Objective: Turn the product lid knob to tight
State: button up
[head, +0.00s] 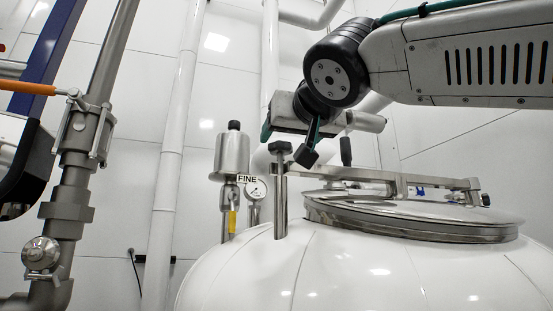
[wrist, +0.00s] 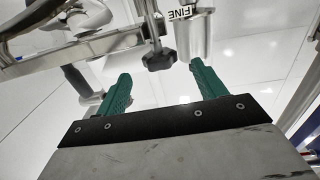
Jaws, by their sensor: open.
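The product lid knob (head: 279,147) is a dark, lobed knob on top of an upright steel post (head: 281,205) beside the tank lid. In the wrist view the knob (wrist: 160,57) shows between and just beyond the two teal fingertips. My gripper (head: 288,139) is open and empty, close above the knob in the head view, with its fingers spread to either side. Its fingers also show in the wrist view (wrist: 159,69). I cannot tell whether either finger touches the knob. The round steel lid (head: 400,218) lies on the white tank, with a steel bar (head: 400,185) across it.
A black upright handle (head: 346,152) stands on the lid bar, right of the knob. A steel canister (head: 232,155) and a gauge (head: 256,189) with a "FINE" label stand left of the post. Steel piping with an orange-handled valve (head: 75,140) is at far left.

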aim_at(278, 151)
jog(key=x, duration=0.8)
jog(key=shift+w, duration=0.1)
jog(key=c, duration=1)
